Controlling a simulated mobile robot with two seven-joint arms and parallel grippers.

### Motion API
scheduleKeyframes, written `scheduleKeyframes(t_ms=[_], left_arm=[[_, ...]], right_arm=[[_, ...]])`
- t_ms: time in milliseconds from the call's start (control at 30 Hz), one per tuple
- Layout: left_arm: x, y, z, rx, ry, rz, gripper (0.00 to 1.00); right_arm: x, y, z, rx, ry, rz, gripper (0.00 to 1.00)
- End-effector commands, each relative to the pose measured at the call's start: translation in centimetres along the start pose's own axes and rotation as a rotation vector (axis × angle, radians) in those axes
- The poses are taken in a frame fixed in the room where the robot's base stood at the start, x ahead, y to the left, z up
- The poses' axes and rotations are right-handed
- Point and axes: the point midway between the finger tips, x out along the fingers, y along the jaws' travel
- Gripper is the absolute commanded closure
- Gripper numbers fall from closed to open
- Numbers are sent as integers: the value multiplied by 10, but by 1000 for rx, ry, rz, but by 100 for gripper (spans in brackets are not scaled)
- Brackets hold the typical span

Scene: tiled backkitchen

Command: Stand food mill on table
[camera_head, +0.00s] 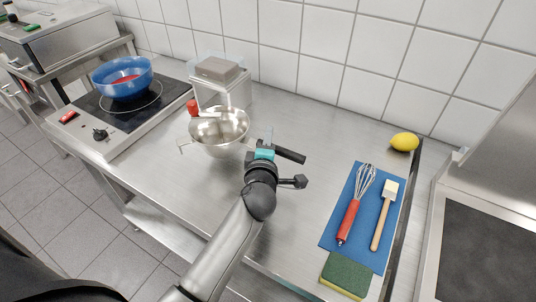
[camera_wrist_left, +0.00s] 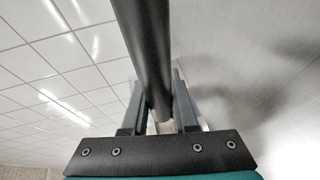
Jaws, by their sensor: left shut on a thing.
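The food mill (camera_head: 219,126) is a shiny metal bowl with a red crank knob and a black handle (camera_head: 290,156). It is at the middle of the steel table (camera_head: 300,220), its open side facing up. I cannot tell whether its underside touches the tabletop. My left gripper (camera_head: 266,147) is right of the bowl, shut on the handle. In the left wrist view the dark round handle (camera_wrist_left: 147,45) passes between the fingers of my left gripper (camera_wrist_left: 160,115). My right gripper is not in view.
A blue pot (camera_head: 122,77) sits on the hob at left.

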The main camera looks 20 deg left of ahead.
Motion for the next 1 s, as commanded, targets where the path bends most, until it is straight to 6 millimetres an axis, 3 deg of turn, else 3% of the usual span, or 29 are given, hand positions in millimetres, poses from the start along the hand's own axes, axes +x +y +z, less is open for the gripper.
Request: scheduleKeyframes(t_ms=[367, 700, 733, 1000], left_arm=[[8, -38, 4, 2, -1, 3, 100], [8, -39, 4, 3, -1, 5, 100], [8, -41, 4, 0, -1, -1, 70], [8, -41, 4, 0, -1, -1, 43]], right_arm=[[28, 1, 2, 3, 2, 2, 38], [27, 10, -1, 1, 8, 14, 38], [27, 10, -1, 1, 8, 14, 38], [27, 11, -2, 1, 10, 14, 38]])
